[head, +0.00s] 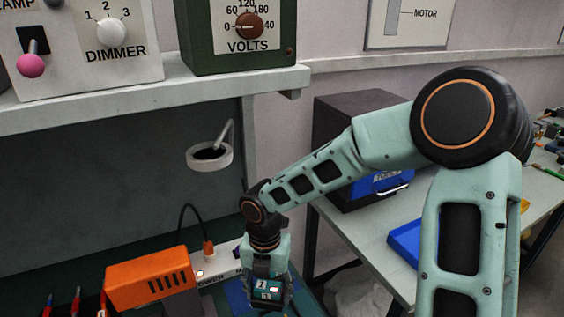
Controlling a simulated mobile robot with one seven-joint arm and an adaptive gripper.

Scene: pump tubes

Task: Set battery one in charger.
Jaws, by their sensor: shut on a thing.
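My gripper (268,279) points down over the bench at the bottom centre. It is shut on battery one (266,290), a small dark block with light labels, one reading "1". The lower part of the battery and what lies right under it are hard to make out. An orange box (148,282) with dark slots stands to the left of the gripper; I cannot tell whether it is the charger. No charger is clearly marked in view.
A white power strip (213,276) with an orange plug and black cable lies just left of my gripper. A ring lamp (209,156) hangs above. A shelf (150,84) runs overhead. A side table (370,239) with a dark drawer box (340,124) stands right.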

